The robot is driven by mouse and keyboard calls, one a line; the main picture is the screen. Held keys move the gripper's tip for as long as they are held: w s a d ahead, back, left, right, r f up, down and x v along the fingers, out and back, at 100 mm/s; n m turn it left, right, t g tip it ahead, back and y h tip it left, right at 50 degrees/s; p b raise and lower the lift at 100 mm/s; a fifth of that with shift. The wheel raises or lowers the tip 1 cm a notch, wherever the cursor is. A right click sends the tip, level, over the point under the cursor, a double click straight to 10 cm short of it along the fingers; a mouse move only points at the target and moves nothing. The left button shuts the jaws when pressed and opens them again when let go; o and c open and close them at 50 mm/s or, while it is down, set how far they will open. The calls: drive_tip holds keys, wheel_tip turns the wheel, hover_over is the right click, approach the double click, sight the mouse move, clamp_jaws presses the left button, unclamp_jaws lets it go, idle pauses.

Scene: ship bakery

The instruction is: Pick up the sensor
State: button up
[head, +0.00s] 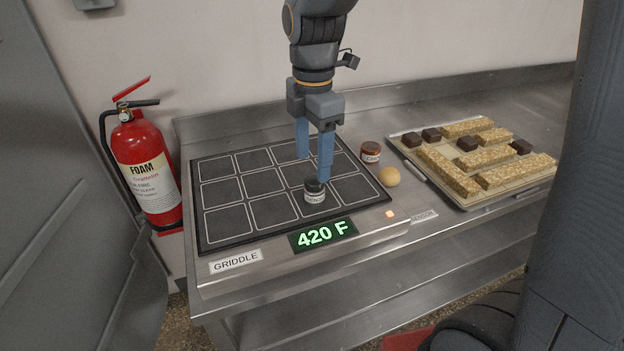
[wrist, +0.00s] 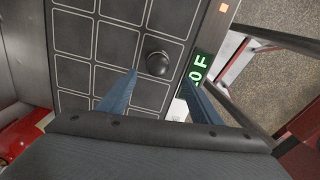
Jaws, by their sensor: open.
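The sensor (head: 315,193) is a small dark-capped cylinder with a pale label. It stands upright on the dark griddle plate (head: 212,247), near its front edge. My gripper (head: 313,170) is open above the griddle, pointing down, with two blue fingers apart. Its right fingertip is just above or behind the sensor's cap in the head view; I cannot tell whether they touch. In the wrist view the sensor's dark round top (wrist: 157,62) lies just beyond the open fingertips (wrist: 160,74), roughly between their lines. Nothing is held.
A small red-brown jar (head: 371,152) and a round tan ball (head: 389,177) sit right of the griddle. A tray (head: 462,205) of bars and dark cubes lies farther right. The griddle display (head: 323,234) reads 420 F. A fire extinguisher (head: 146,170) stands at left.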

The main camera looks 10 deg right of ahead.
sight(314, 178)
drive_tip(key=shift+w+a+f, duration=0.1)
drive_tip(key=shift+f, duration=0.15)
drive_tip(key=shift+w+d+f+p, duration=0.15)
drive_tip(key=shift+f+p, duration=0.45)
drive_tip(key=shift+f, duration=1.2)
drive_tip(key=shift+w+d+f+p, duration=0.15)
drive_tip(key=shift+f+p, duration=0.4)
drive_tip(key=shift+f, duration=1.25)
drive_tip(key=shift+r, duration=0.1)
drive_tip(key=c, duration=1.4)
